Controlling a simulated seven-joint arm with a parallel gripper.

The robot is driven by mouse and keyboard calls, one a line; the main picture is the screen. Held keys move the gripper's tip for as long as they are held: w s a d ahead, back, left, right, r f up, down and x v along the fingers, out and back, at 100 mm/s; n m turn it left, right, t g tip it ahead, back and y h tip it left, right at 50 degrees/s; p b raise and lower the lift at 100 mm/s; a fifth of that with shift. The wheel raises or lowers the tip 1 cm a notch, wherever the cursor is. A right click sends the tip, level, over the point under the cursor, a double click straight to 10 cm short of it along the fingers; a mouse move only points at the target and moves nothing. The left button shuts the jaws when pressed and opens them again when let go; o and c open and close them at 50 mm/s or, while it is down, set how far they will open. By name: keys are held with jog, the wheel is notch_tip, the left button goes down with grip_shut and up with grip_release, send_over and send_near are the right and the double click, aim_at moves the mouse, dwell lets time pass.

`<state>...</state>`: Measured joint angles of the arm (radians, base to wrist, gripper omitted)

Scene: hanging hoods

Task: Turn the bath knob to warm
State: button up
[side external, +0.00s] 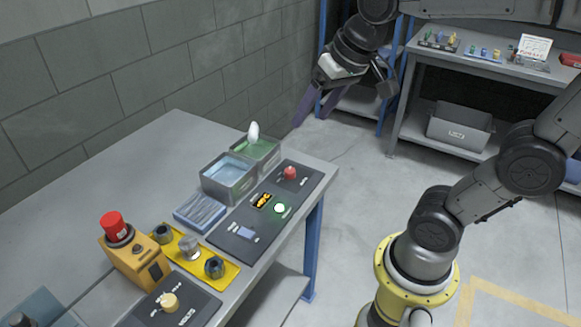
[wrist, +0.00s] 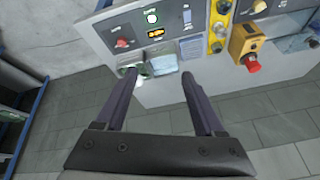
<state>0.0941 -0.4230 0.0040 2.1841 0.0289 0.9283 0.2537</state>
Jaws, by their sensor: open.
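A red knob (side external: 290,173) sits on a dark control panel (side external: 226,236) beside two open baths, and is the likely bath knob; it also shows in the wrist view (wrist: 122,43). Its label is too small to read. The same panel carries a small yellow-on-black display (side external: 261,201), a lit green lamp (side external: 281,209) and a blue-grey switch (side external: 246,233). My gripper (side external: 312,112) is open and empty, high above and beyond the bench's far end, apart from the knob. In the wrist view its two fingers (wrist: 158,76) point toward the baths.
A blue-liquid bath (side external: 216,190) and a green-liquid bath (side external: 268,158) with a white rounded object (side external: 253,132) stand behind the panel. A yellow box with a red button (side external: 112,225) and a tan knob (side external: 170,301) are nearer. Open floor lies right of the bench.

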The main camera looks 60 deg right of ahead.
jog(key=w+d+f+m+g, duration=0.1)
jog(key=w+d+m, duration=0.15)
jog(key=w, duration=0.35)
jog(key=m+g, duration=0.3)
jog(key=g, duration=0.1)
send_over(290, 170)
notch_tip(290, 170, down, 15)
jog(key=shift+y, duration=0.3)
notch_tip(290, 170, down, 13)
jog(key=shift+s+f, duration=0.1)
jog(key=shift+f, duration=0.05)
grip_shut()
